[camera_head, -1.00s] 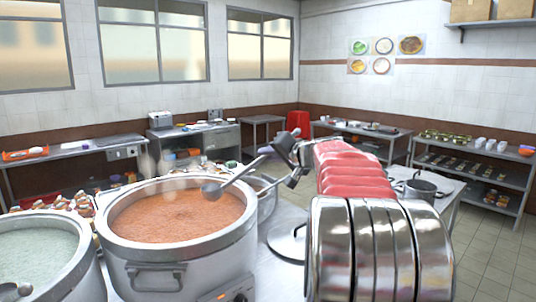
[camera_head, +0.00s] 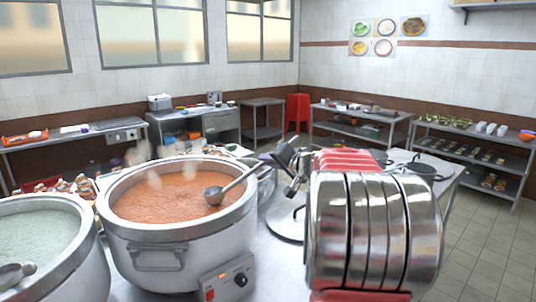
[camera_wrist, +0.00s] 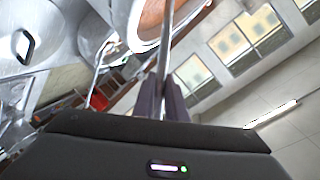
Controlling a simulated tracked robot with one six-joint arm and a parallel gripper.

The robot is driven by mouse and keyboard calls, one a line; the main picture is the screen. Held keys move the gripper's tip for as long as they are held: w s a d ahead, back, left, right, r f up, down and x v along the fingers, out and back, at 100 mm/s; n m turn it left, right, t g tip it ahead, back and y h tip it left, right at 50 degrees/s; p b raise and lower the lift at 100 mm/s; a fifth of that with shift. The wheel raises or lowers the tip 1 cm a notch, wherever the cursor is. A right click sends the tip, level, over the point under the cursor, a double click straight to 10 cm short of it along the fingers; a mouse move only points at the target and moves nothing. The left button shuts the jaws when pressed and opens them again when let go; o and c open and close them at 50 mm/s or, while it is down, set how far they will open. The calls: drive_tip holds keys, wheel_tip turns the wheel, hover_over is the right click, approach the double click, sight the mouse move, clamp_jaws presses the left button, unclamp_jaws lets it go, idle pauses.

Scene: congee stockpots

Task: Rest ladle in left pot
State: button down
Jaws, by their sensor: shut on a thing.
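My gripper (camera_head: 279,160) is shut on the handle of a steel ladle (camera_head: 238,180), right of the middle pot. The ladle slants down to the left, its bowl over the orange congee inside the rim of the large steel middle pot (camera_head: 165,250). I cannot tell whether the bowl touches the congee. The wrist view shows the handle (camera_wrist: 166,45) between my dark fingers (camera_wrist: 163,98). The left pot (camera_head: 88,270) holds pale green congee and is cut off by the picture edge. Another ladle (camera_head: 14,274) lies in it.
A round lid (camera_head: 288,226) lies on the counter right of the middle pot. Steel shelves (camera_head: 470,150) line the back wall. Several jars or bowls stand behind the left pot.

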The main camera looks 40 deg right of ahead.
drive_tip(key=shift+f, duration=1.05)
idle(0.5)
drive_tip(key=c, duration=1.7)
unclamp_jaws()
drive_tip(key=shift+s, duration=0.1)
drive_tip(key=v, duration=1.3)
drive_tip(key=shift+s, duration=0.25)
